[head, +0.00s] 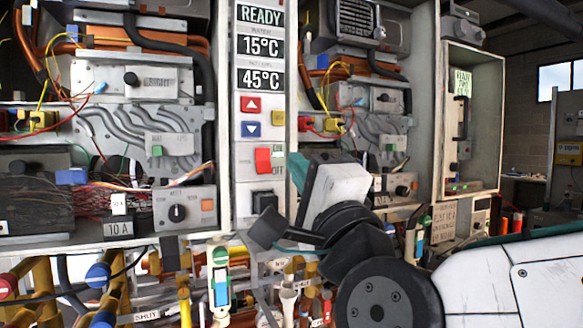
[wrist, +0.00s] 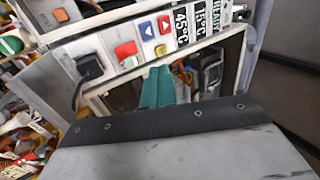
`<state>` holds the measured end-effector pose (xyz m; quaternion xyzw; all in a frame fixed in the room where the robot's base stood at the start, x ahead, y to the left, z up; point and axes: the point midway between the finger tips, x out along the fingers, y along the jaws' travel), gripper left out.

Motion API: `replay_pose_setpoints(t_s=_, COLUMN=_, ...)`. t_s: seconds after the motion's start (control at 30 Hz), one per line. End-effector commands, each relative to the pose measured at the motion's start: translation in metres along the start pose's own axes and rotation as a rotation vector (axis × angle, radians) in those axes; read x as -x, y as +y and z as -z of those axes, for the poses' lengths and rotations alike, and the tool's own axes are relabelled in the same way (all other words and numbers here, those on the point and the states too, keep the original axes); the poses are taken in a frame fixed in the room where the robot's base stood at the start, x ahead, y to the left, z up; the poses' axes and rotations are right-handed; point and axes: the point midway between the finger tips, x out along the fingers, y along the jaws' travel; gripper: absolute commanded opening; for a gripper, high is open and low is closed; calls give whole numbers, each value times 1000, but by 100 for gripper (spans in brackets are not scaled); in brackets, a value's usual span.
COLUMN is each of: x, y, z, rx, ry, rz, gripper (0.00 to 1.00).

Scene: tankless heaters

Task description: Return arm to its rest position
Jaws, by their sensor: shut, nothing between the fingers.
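My gripper (head: 296,168) is in front of the heater panel in the head view, its teal fingers near the right edge of the central control strip (head: 246,190). The fingers are together with nothing between them. In the wrist view the shut teal fingers (wrist: 158,78) point toward the strip, which appears tilted there. My arm is bent, running from the lower right up to the gripper. I cannot tell whether the fingertips touch anything.
The strip bears a READY display (head: 261,15), red and blue arrow buttons, a red switch (head: 263,160) and a black plug (head: 264,201). Open heater units with loose wires stand on both sides. Pipes and coloured valves (head: 98,275) crowd the area below. An open cabinet (head: 487,120) stands at right.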

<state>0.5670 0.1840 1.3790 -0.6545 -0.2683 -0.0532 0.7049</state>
Motion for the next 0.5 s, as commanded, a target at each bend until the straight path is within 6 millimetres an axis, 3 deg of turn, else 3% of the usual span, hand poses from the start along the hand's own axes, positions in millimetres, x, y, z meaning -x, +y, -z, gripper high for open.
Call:
replay_pose_setpoints(t_s=0.4, x=1, y=0, z=0, rx=16, ry=-2, rz=-3, gripper=0)
replay_pose_setpoints(t_s=0.5, x=2, y=14, z=-11, rx=84, ry=-55, rz=-72, gripper=0)
